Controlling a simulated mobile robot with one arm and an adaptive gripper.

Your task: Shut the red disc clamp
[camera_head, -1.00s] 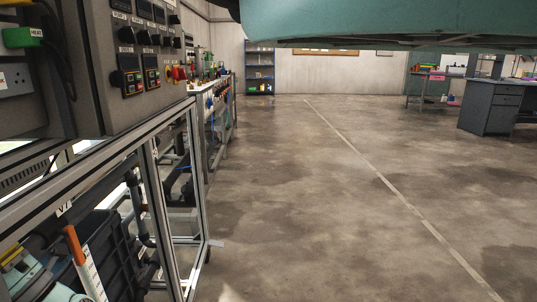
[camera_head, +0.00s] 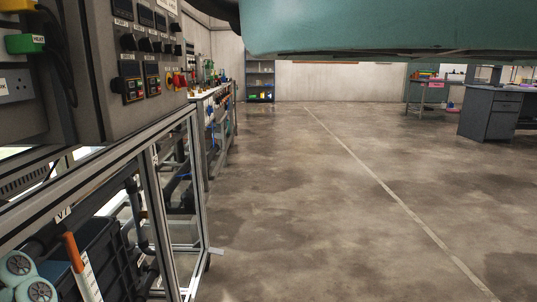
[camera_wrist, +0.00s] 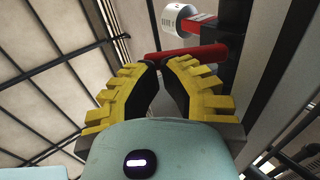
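In the wrist view, my gripper (camera_wrist: 161,65) has yellow toothed fingers with dark inner pads. Its tips are drawn almost together, with nothing visible between them. A red bar (camera_wrist: 188,54) lies just beyond the tips; whether they touch it I cannot tell. Above it, a smaller red part (camera_wrist: 197,23) adjoins a white cylinder (camera_wrist: 178,17), by a dark upright pipe (camera_wrist: 234,35). Which red part belongs to the red disc clamp is unclear.
In the head view, a metal-framed rig (camera_head: 152,190) runs along the left, with a control panel (camera_head: 145,70) above and a black crate (camera_head: 103,258) inside. Open concrete floor (camera_head: 300,190) lies to the right. A grey desk (camera_head: 487,112) stands at far right.

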